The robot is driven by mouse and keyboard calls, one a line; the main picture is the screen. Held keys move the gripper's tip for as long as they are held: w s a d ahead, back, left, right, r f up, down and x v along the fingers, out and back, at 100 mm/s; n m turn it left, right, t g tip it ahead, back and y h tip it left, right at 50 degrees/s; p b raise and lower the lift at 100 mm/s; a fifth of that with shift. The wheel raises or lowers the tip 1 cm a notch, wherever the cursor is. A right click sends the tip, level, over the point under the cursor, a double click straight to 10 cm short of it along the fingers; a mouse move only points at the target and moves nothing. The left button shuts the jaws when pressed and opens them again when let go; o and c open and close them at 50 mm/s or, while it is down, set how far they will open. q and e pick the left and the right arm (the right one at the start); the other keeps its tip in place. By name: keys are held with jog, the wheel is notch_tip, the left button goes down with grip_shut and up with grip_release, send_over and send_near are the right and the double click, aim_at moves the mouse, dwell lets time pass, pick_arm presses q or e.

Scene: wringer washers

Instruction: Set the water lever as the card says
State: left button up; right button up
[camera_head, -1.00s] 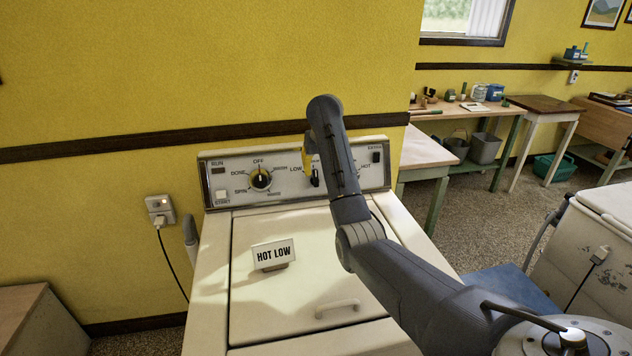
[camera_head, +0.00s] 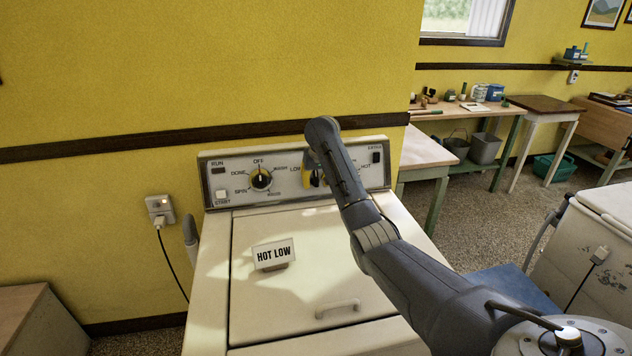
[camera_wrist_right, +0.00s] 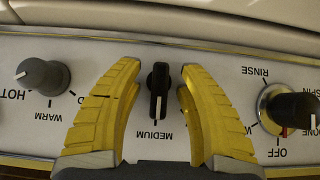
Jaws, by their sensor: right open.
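The card (camera_head: 273,254), reading "HOT LOW", stands on the lid of the cream washer (camera_head: 330,260). The black water lever (camera_wrist_right: 158,90) on the control panel points at MEDIUM in the upside-down right wrist view. My right gripper (camera_wrist_right: 160,68) is open, with one yellow finger on each side of the lever. Gaps show between the lever and both fingers, so it is not gripped. In the head view my right gripper (camera_head: 312,172) is over the panel, and my arm hides much of the lever area. My left gripper is not in view.
A black dial (camera_head: 261,179) and a START button (camera_head: 222,196) are left of the lever in the head view. A grey knob (camera_wrist_right: 42,76) near WARM and HOT is beside my fingers. A wall outlet (camera_head: 160,207) is left of the washer.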

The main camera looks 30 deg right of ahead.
grip_shut()
dwell(0.5)
jog(key=n+h, duration=0.1)
jog(key=n+g+h, duration=0.1)
jog(key=h, duration=0.1)
jog(key=shift+a+f+n, duration=0.2)
jog(key=shift+n, duration=0.2)
jog(key=shift+n+h, duration=1.2)
jog(key=shift+h, duration=0.4)
jog(key=shift+s, duration=0.1)
grip_release()
